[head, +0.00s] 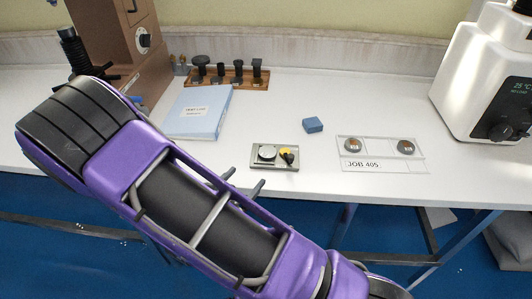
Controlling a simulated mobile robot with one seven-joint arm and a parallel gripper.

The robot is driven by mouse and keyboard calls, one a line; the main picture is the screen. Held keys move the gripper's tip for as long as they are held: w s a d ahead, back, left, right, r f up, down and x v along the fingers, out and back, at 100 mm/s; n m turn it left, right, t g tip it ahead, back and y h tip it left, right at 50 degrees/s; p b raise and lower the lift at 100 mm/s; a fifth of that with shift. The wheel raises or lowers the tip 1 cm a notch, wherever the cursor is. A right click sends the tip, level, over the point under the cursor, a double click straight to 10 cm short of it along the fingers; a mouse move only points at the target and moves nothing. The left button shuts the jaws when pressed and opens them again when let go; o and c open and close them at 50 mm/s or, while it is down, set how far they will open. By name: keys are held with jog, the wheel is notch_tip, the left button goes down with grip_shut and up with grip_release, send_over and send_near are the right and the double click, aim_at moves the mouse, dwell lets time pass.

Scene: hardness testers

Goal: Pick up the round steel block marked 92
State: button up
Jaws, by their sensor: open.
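My purple arm crosses the lower left of the head view, in front of the bench.
A clear plate labelled JOB 405 (397,167) holds two round brown-topped pieces. A blue block (313,125), a pale blue folder (197,112) and a wooden rack (212,82) lie behind. A brown machine (120,50) stands left, a white one (480,75) right.

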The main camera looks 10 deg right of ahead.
send_near(268, 151)
jog(key=shift+w+d+f, duration=0.4)
jog(key=shift+w+d, duration=0.25)
jog(key=shift+w, duration=0.2)
jog(key=shift+r+b+x, duration=0.1)
jog(key=shift+b+x, duration=0.15)
jog(key=shift+x, duration=1.05)
jog(key=shift+r+b+x, duration=0.15)
jog(key=shift+b+x, duration=0.1)
jog(key=shift+x, duration=1.05)
grip_shut()
